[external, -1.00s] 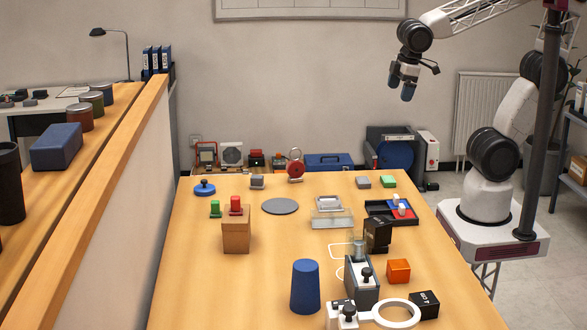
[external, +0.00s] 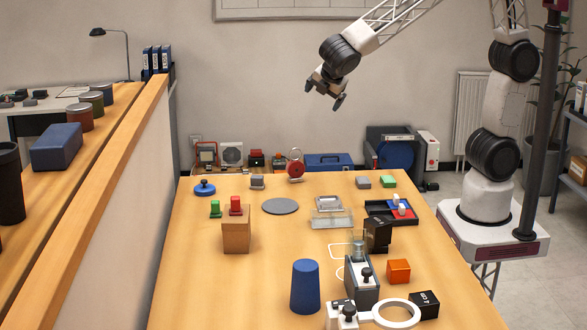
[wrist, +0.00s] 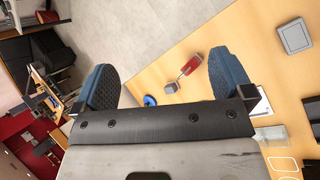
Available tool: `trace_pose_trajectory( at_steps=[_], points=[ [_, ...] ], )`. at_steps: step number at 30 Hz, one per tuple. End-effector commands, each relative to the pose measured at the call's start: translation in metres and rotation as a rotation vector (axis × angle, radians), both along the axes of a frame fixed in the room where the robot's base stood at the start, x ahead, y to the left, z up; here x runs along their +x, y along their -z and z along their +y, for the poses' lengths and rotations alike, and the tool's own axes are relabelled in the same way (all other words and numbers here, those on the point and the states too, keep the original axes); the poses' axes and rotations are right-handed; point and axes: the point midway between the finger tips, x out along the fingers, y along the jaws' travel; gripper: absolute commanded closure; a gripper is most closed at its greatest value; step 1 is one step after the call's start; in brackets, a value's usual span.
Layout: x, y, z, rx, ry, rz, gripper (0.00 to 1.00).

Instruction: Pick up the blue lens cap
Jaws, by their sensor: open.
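A flat round blue piece with a small knob (external: 204,188), which looks like the blue lens cap, lies on the far left corner of the table. In the wrist view a small blue piece (wrist: 150,100), probably the same one, shows between the fingers near the table edge. My gripper (external: 325,94) is open and empty, high above the far side of the table, to the right of the cap and well apart from it. In the wrist view the two blue-padded fingers of my gripper (wrist: 162,65) are spread wide.
A wooden block with a red piece (external: 236,235), a green piece (external: 215,209) and a grey disc (external: 280,206) are nearer. A blue cylinder (external: 305,286) stands in front.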

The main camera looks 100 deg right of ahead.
Motion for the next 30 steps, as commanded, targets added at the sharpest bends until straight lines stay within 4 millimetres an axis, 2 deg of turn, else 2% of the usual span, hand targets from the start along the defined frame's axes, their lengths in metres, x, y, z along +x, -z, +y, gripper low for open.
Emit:
trace_pose_trajectory(
  at_steps=[3, 17, 30],
  points=[
    [0.032, 0.011, 0.007, -0.067, -0.081, 0.037, 0.01],
    [0.148, 0.059, 0.042, -0.332, -0.394, 0.174, 0.01],
    [0.249, 0.127, 0.096, -0.593, -0.69, 0.305, 0.01]
  ],
)
